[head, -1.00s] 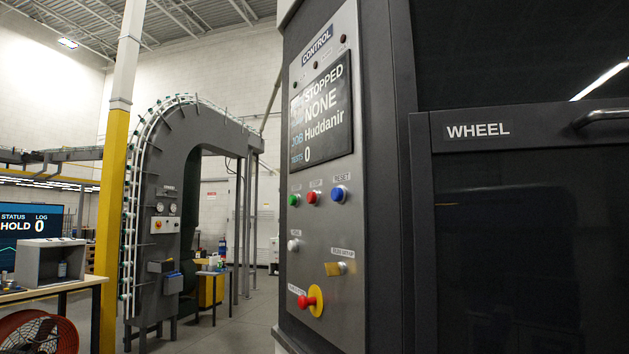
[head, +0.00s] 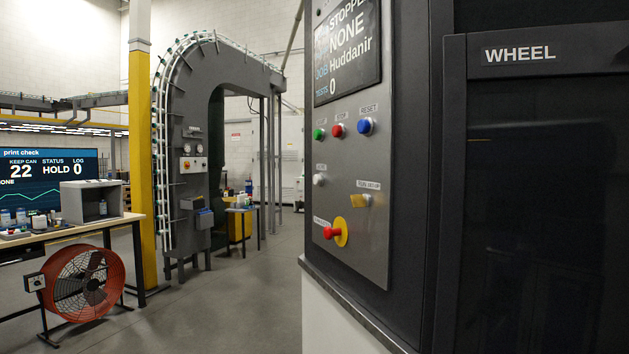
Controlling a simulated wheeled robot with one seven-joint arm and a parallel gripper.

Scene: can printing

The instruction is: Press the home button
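The control panel (head: 349,225) is a grey upright plate on the left face of the dark machine. A white button (head: 320,180) sits at its lower left; the small label above it is too blurred to read for sure as the home button. Above it is a row of a green button (head: 319,134), a red button (head: 338,130) and a blue button (head: 365,126) labelled RESET. A yellow switch (head: 360,200) is to its right. A red emergency knob (head: 331,232) on a yellow disc is below. My gripper is not in view.
The panel's screen (head: 347,55) reads NONE, Huddanir and 0. A dark door marked WHEEL (head: 545,190) is at right. An orange fan (head: 84,283) stands by a workbench (head: 60,234) at left, near a yellow post (head: 143,190). Floor in front of the panel is clear.

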